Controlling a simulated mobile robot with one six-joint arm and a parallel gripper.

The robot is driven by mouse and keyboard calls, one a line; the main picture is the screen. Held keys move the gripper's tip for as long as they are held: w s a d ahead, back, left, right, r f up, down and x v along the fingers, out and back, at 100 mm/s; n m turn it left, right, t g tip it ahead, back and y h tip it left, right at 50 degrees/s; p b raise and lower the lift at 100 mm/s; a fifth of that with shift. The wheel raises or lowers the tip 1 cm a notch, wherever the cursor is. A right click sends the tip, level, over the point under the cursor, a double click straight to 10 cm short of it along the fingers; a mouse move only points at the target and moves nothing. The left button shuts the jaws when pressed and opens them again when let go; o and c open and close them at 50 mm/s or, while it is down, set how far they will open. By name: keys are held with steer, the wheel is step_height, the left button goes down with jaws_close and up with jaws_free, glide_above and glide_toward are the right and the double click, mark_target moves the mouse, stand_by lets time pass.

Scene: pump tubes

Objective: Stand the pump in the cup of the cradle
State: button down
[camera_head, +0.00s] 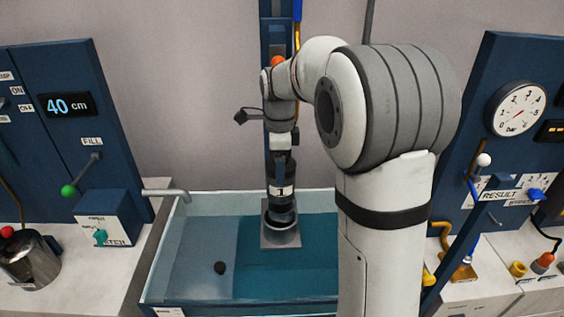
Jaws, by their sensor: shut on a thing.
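My gripper (281,168) points straight down over the water tank and is shut on the pump. The pump (282,206) is a dark upright cylinder with a white label that reads 1. The cradle (281,238) is a grey piece in the tank with a round cup (282,228) at its top. The pump's lower end lines up with the cup and appears to be at or inside its rim. I cannot tell whether it rests on the cup's bottom. The jaw tips are hard to make out against the dark pump.
A metal jug (30,260) stands at far left. My arm hides the tank's right side.

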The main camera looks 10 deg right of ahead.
steer(key=shift+c, duration=0.9)
jaws_free()
steer(key=shift+f, duration=0.2)
